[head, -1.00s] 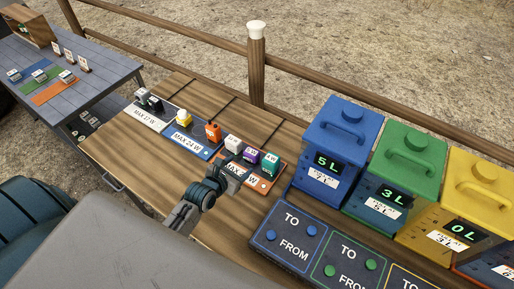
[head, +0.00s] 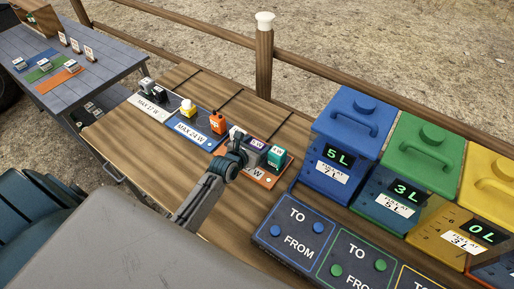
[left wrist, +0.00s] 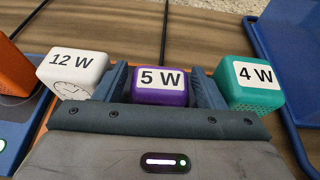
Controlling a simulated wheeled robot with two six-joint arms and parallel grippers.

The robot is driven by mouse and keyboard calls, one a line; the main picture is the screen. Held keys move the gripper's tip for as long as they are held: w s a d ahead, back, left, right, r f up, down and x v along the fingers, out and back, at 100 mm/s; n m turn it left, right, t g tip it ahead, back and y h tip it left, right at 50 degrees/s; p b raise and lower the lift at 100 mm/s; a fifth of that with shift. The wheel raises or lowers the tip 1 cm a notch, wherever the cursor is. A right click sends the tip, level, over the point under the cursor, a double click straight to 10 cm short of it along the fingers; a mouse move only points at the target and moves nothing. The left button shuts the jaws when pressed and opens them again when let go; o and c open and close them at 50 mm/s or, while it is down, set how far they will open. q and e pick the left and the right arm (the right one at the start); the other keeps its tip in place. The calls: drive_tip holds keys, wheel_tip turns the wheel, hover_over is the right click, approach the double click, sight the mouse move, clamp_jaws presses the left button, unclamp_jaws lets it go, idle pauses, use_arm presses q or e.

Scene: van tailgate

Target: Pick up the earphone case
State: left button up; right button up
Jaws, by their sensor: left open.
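The earphone case appears to be the purple box (left wrist: 161,86) marked 5 W in the left wrist view. In the head view the purple box (head: 258,144) is partly hidden by my left gripper (head: 243,146). In the left wrist view my left gripper (left wrist: 160,88) is open, with one finger on each side of the purple box. The left finger is between it and the white 12 W box (left wrist: 75,73). The right finger is between it and the teal 4 W box (left wrist: 248,83). I cannot tell whether the fingers touch the box. My right gripper is out of view.
The boxes stand on an orange-edged pad (head: 266,182). An orange item (head: 217,122) and a yellow one (head: 187,108) stand on the blue MAX 24 W pad (head: 190,133) to the left. A blue tank (head: 347,125) stands to the right. Bare wood (head: 130,142) lies in front.

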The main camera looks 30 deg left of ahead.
use_arm(q)
drive_tip(key=shift+x, duration=0.8)
drive_tip(key=shift+s, duration=0.1)
drive_tip(key=c, duration=0.8)
drive_tip(key=shift+o, duration=0.2)
